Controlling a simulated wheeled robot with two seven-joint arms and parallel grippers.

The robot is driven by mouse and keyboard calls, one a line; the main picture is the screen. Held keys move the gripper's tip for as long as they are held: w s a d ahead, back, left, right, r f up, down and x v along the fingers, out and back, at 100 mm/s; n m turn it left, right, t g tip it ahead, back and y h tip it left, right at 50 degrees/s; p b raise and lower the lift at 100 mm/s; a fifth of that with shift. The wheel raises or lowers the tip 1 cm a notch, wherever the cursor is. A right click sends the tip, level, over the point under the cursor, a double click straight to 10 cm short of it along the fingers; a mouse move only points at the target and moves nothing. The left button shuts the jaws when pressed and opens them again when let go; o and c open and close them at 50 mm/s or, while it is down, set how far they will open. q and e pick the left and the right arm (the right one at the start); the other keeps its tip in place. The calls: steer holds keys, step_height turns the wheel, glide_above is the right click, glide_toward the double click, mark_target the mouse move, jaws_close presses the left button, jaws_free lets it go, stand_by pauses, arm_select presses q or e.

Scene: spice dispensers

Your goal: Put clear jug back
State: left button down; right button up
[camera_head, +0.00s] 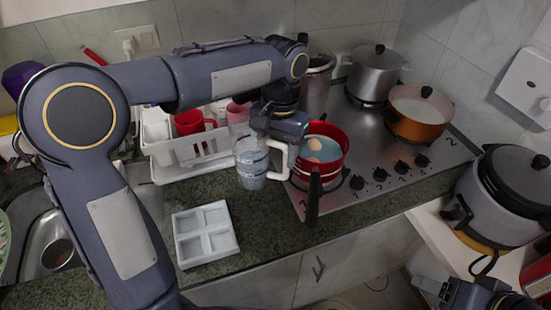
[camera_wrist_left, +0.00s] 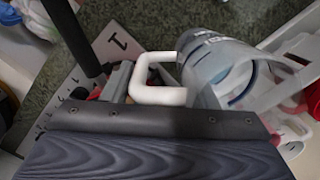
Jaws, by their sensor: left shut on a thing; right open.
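The clear jug (camera_head: 250,165) is upright in the head view, between the white rack and the red pot, with its white handle (camera_head: 281,158) on its right side. My left gripper (camera_head: 284,133) is shut on that handle from above. In the left wrist view the handle (camera_wrist_left: 160,82) sits at the jaws and the clear jug (camera_wrist_left: 225,65) extends to the right. Whether the jug's base touches the counter I cannot tell. My right gripper (camera_head: 480,295) is at the bottom right corner, open and away from the jug; its fingertips are mostly cut off.
The red pot (camera_head: 335,172) on the stove holds liquid and eggs, its handle pointing forward. A white rack (camera_head: 185,165) with cups stands left of the jug. A white divided tray (camera_head: 204,234) lies in front. Free counter (camera_head: 262,215) lies right of the tray.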

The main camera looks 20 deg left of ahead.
arm_select(q)
steer(key=shift+w+a+f, duration=0.2)
steer(key=shift+f, duration=0.1)
steer(key=shift+w+f, duration=0.1)
steer(key=shift+f, duration=1.55)
steer(key=c, duration=0.6)
jaws_free()
steer(key=shift+f, duration=0.15)
steer(key=shift+o, duration=0.2)
